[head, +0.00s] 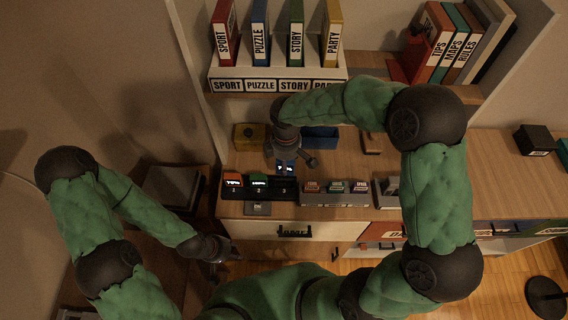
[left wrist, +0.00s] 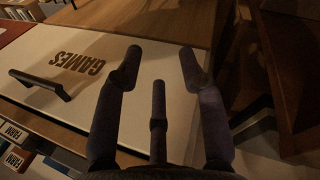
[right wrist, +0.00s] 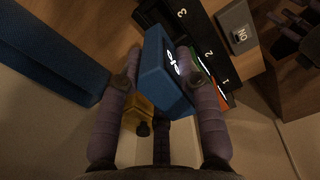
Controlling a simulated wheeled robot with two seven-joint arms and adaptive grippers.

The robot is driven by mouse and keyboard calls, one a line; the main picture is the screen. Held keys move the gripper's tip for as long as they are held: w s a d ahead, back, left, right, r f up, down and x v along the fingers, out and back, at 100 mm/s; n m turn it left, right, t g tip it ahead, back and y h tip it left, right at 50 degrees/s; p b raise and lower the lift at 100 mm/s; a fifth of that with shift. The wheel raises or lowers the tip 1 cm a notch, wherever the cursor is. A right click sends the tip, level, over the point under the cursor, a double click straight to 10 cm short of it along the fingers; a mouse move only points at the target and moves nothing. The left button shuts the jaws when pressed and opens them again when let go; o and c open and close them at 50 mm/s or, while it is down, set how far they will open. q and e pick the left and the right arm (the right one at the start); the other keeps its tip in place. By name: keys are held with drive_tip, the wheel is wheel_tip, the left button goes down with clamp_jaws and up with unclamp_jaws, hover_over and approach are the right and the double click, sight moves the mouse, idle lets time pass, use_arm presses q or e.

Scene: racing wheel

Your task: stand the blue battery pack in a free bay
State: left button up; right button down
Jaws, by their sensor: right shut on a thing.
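The blue battery pack (right wrist: 165,80) is between the fingers of my right gripper (right wrist: 158,66), which is shut on it. In the head view, the pack (head: 286,168) shows below my right gripper (head: 287,152), over the right part of the black dock (head: 258,198). The dock's bays are numbered 1, 2 and 3. An orange-red pack (head: 233,180) stands in bay 1 and a green pack (head: 258,180) in bay 2. Bay 3 looks empty, partly hidden. Whether the blue pack touches the dock, I cannot tell. My left gripper (left wrist: 160,62) is open and empty before the GAMES drawer (left wrist: 110,80).
A shelf above holds labelled binders (head: 296,35).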

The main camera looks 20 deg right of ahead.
drive_tip(key=shift+a+f+n, duration=0.1)
drive_tip(key=shift+a+n, duration=0.15)
drive_tip(key=shift+n, duration=0.45)
drive_tip(key=shift+f+b, duration=1.6)
drive_tip(key=shift+f, duration=1.35)
drive_tip(key=shift+p, duration=0.35)
drive_tip(key=shift+f+b, duration=0.95)
drive_tip(key=shift+f, duration=0.5)
drive_tip(key=c, duration=0.8)
unclamp_jaws()
drive_tip(key=shift+s, duration=0.1)
